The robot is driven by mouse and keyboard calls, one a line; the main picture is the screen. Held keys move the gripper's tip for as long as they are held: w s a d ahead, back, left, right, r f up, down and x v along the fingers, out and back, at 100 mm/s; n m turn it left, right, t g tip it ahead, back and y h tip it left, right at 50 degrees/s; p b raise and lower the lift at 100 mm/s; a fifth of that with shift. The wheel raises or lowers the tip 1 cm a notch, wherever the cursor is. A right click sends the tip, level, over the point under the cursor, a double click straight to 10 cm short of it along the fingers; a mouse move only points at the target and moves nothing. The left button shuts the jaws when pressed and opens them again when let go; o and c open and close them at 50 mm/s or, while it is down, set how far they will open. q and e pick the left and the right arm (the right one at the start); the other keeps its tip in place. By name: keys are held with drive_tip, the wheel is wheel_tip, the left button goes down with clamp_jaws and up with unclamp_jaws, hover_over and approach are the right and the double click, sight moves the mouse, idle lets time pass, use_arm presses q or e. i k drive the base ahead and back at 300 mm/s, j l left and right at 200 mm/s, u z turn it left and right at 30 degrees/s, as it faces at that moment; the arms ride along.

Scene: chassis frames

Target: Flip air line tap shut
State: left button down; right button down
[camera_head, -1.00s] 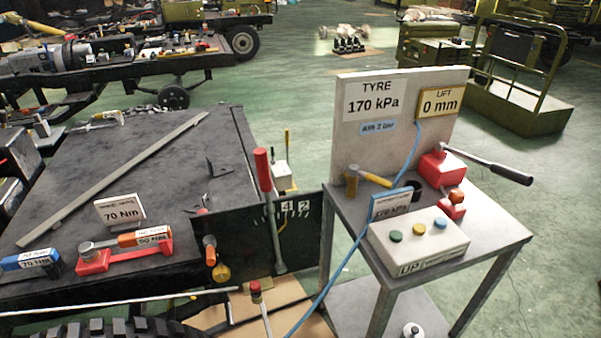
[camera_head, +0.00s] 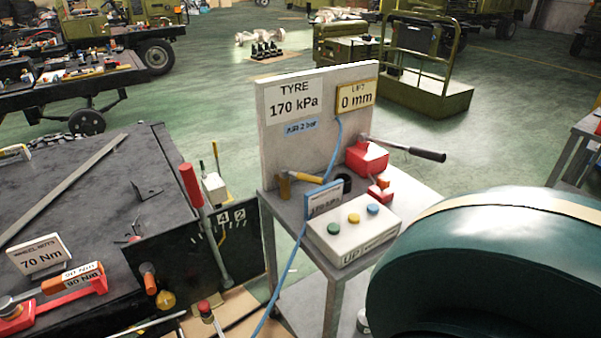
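The air line tap (camera_head: 301,179) looks to be the brass fitting with a yellow lever at the foot of the upright grey board. Its lever points out to the right, close to horizontal. A sign on the board reads "AIR 2 bar" (camera_head: 301,127). A thin blue air hose (camera_head: 289,262) runs down past the front left of the stand, and another blue length hangs down the board's face. Neither of my grippers is in view.
The metal stand (camera_head: 399,180) carries a button box (camera_head: 350,232), a blue-framed gauge (camera_head: 322,200) and a red block with a long black-gripped lever (camera_head: 415,153). A red-handled lever (camera_head: 191,185) stands left. A large dark green rounded part, very close, hides the lower right.

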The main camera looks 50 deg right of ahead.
sight(284, 171)
drive_tip(key=k+l, duration=0.1)
drive_tip(key=l, duration=0.35)
drive_tip(key=k+l, duration=0.1)
drive_tip(key=l, duration=0.35)
drive_tip(key=k+l, duration=0.15)
drive_tip(key=l, duration=0.3)
